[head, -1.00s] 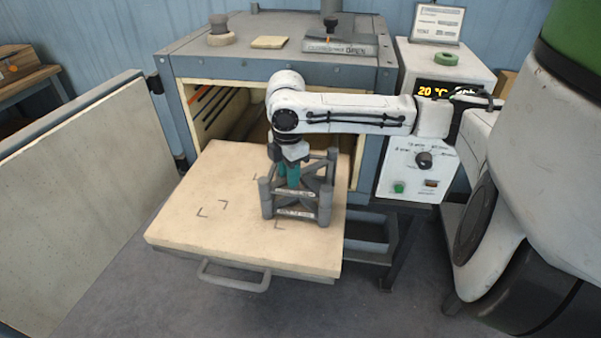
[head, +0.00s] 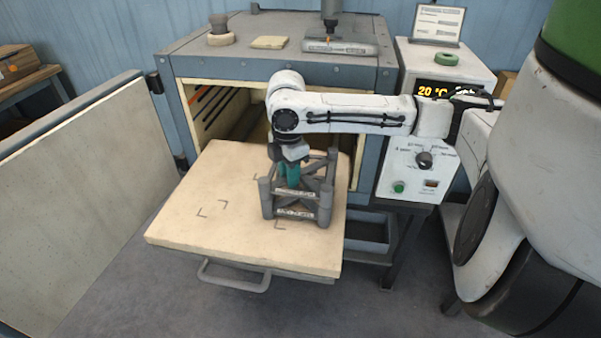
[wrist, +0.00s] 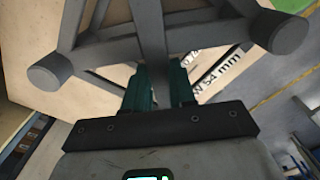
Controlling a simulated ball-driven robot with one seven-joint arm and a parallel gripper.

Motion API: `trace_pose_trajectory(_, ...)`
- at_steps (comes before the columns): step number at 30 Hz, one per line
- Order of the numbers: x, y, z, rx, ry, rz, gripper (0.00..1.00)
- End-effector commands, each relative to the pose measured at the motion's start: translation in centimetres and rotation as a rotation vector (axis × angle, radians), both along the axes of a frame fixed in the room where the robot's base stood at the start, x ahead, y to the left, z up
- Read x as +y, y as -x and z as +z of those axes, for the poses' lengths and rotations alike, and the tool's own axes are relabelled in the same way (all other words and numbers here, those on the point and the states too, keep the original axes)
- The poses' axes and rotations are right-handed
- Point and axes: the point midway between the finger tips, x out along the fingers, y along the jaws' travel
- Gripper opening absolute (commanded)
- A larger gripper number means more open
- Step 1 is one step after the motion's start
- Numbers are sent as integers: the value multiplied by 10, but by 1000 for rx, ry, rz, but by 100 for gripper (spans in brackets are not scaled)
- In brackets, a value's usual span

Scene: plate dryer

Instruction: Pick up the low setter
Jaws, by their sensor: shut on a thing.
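The low setter (head: 267,198) is a grey frame with round corner posts and crossing bars. In the head view it is upright at the right side of the pale slab. Its front bars carry white labels. In the wrist view the setter (wrist: 150,45) spans the top, and a label ending "W 54 mm" shows partly behind a bar. My gripper (head: 291,176) points down into the middle of the frame. Its teal fingers (wrist: 159,80) are shut on a central bar of the setter. I cannot tell whether the posts touch the slab.
The pale slab (head: 190,235) sticks out of the open dryer (head: 275,72), with corner marks on its bare left part. A grey handle (head: 235,285) hangs at its front. The open door (head: 90,190) stands at left. The control box (head: 415,165) is at right.

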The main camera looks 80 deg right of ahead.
Motion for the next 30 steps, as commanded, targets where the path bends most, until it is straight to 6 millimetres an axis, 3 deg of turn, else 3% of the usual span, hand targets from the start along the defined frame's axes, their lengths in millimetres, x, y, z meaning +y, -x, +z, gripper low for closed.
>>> trace_pose_trajectory(10, 0, 0, 6, -2, 1, 0, 0)
trace_pose_trajectory(16, -1, -1, 32, -4, 2, 2, 0)
trace_pose_trajectory(24, 12, 48, 91, -5, 4, -1, 0)
trace_pose_trajectory(30, 24, 93, 111, -2, 3, -3, 0)
